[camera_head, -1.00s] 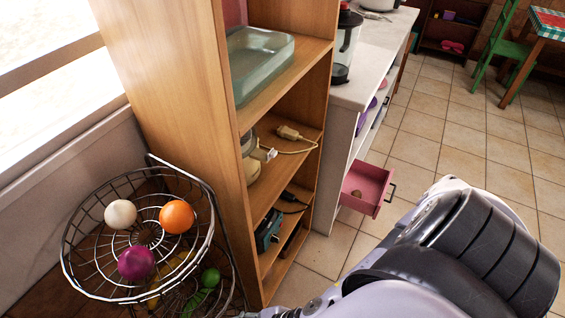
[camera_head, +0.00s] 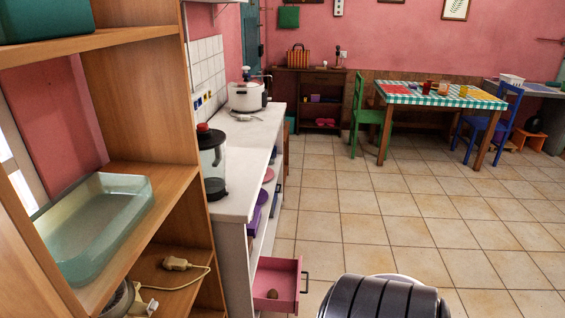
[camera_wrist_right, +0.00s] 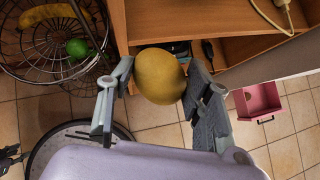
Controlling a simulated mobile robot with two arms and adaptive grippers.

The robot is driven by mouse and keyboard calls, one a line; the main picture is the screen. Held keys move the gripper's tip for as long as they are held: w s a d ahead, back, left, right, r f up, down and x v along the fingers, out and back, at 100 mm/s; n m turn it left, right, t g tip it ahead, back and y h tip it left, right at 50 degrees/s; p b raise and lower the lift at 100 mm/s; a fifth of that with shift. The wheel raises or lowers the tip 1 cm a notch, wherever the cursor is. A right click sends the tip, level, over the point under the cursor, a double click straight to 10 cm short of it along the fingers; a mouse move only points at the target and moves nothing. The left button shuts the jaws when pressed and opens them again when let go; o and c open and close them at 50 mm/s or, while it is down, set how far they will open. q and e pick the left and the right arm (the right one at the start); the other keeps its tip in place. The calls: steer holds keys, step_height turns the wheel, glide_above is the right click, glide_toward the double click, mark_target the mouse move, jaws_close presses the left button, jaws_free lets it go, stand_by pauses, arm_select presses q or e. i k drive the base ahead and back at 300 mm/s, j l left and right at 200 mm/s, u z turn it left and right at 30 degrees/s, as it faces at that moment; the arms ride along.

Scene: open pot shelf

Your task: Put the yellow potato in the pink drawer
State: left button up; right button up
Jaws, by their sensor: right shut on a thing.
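The yellow potato (camera_wrist_right: 158,84) is a rounded yellow lump held between the two fingers of my right gripper (camera_wrist_right: 161,67) in the right wrist view. It is in the air, apart from the drawer. The pink drawer (camera_head: 284,272) is pulled open at the lower end of the white counter in the head view. A small brown round thing (camera_head: 272,294) lies inside it. The drawer also shows at the right of the wrist view (camera_wrist_right: 262,101).
A wooden shelf (camera_head: 140,110) with a glass dish (camera_head: 95,225) stands at the left. The white counter (camera_head: 250,150) carries a blender (camera_head: 212,165) and a white pot (camera_head: 246,97). A wire basket (camera_wrist_right: 50,50) is at the wrist view's upper left. Tiled floor is open to the right.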

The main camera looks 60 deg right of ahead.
mark_target(275, 279)
steer(key=l+z, duration=0.1)
steer(key=l, duration=0.4)
steer(key=i+l+z, duration=0.1)
steer(key=l, duration=0.35)
steer(key=l+z, duration=0.1)
steer(key=l, duration=0.4)
steer(key=i+l+z, duration=0.1)
steer(key=l, duration=0.35)
steer(key=i+l+z, duration=0.1)
steer(key=l, duration=0.4)
steer(key=i+l, duration=0.15)
steer(key=l, duration=0.3)
steer(key=k+z, duration=0.05)
